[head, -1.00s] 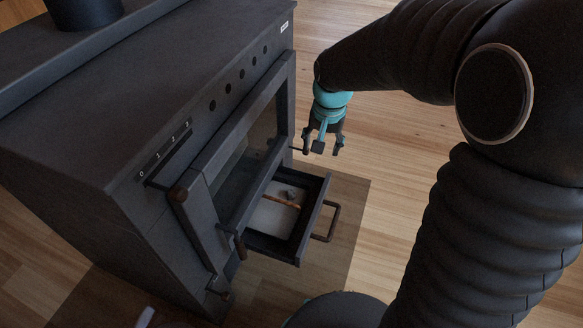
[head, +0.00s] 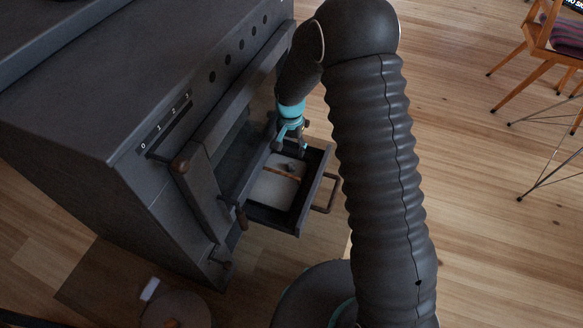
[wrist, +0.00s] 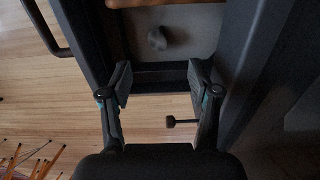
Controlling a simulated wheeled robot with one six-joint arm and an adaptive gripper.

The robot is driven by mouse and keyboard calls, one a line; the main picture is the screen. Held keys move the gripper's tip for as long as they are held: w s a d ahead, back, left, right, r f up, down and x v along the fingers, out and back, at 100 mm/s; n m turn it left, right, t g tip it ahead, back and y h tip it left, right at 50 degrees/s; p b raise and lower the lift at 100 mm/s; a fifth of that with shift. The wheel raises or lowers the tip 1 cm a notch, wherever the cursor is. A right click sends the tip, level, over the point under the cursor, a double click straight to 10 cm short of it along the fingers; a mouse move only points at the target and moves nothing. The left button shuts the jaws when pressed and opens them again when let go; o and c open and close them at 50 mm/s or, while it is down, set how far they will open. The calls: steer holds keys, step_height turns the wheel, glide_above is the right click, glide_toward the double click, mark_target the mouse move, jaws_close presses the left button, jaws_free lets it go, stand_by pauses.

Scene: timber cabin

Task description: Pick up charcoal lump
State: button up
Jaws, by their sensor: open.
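The charcoal lump (wrist: 157,39) is a small dark grey piece in the open drawer (head: 305,203) of the black stove. In the head view the lump (head: 289,167) lies near the far end of the drawer's pale floor, beside a thin orange-brown stick. My gripper (head: 290,147) is over the far end of the drawer. In the wrist view my gripper (wrist: 158,85) is open and empty, its two fingers apart. The lump lies beyond the fingertips, roughly centred between them, and is not touched.
The stove front (head: 200,170) stands close to the left of my gripper. The drawer handle (head: 329,195) sticks out to the right. A chair (head: 560,38) stands far right. A small round object (head: 175,310) lies at the bottom left.

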mark_target(291, 167)
step_height(291, 167, down, 3)
steer(key=shift+f, duration=0.1)
steer(key=shift+s+f, duration=0.2)
steer(key=shift+f, duration=1.15)
steer(key=shift+s+f, duration=0.2)
steer(key=shift+f, duration=1.15)
steer(key=c, duration=0.9)
